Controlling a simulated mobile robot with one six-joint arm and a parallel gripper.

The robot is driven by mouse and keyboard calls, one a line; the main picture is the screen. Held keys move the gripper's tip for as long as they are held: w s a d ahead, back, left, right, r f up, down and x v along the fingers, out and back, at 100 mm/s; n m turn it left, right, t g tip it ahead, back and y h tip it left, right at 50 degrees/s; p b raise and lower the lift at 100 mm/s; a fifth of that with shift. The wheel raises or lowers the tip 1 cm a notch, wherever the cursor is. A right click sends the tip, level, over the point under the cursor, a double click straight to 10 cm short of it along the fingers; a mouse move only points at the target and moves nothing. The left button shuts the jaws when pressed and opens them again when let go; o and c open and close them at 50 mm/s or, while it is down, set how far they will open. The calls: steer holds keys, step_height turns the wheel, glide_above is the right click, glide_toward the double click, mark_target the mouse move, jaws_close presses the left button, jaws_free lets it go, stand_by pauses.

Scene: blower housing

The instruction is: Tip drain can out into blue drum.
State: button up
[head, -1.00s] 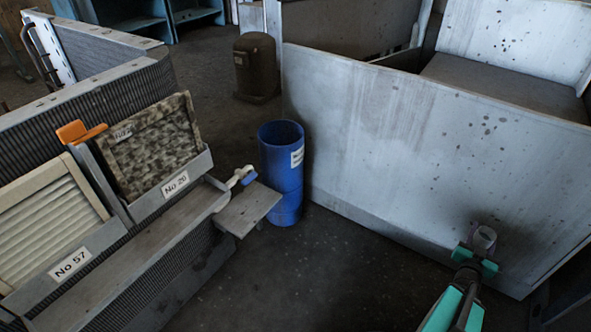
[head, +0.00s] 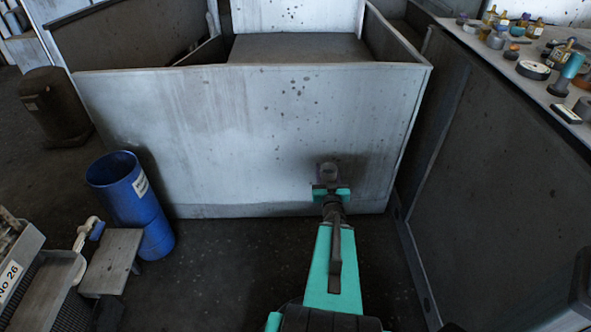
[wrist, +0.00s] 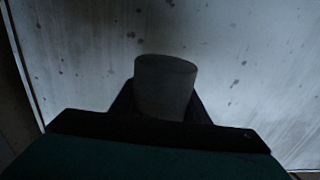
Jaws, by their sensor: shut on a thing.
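The drain can is a small grey cup (head: 328,172), held in my gripper (head: 331,190) in front of the pale metal panel. In the wrist view the can (wrist: 165,86) stands between the dark fingers, roughly upright, its lower part hidden. My gripper (wrist: 162,112) is shut on it. The can's contents cannot be seen. The blue drum (head: 130,195) stands on the floor at the left in the head view, open at the top, with a white label. My gripper is well to the right of the drum and apart from it.
The pale panel (head: 240,140) rises close behind the can. A bench (head: 510,65) with bottles is at the right above a dark side wall. Floor between drum and arm is clear.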

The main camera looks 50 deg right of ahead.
steer(key=w+a+r+n+t+y+p, duration=0.2)
steer(key=w+a+r+n+y+p, duration=0.15)
steer(key=w+a+r+p, duration=0.55)
steer(key=w+a+r+n+t+y+p, duration=0.1)
steer(key=w+a+r+n+y+p, duration=0.35)
steer(key=r, duration=0.85)
steer(key=w+a+r+n+t+y+p, duration=0.1)
steer(key=w+a+r+t+y+p, duration=0.1)
steer(key=w+a+r+y+p, duration=0.6)
steer(key=a+r+n+g+y+p, duration=0.3)
steer(key=a+r+n+y+p, duration=0.2)
steer(key=a+r+p, duration=0.4)
steer(key=a+r+n+g+y+p, duration=0.4)
steer(key=a+r+p, duration=0.6)
steer(key=a+r, duration=1)
steer(key=a+n+y, duration=0.2)
steer(key=a, duration=0.3)
steer(key=shift+s+r+y, duration=0.25)
steer(key=shift+y, duration=0.05)
steer(key=shift+a, duration=0.1)
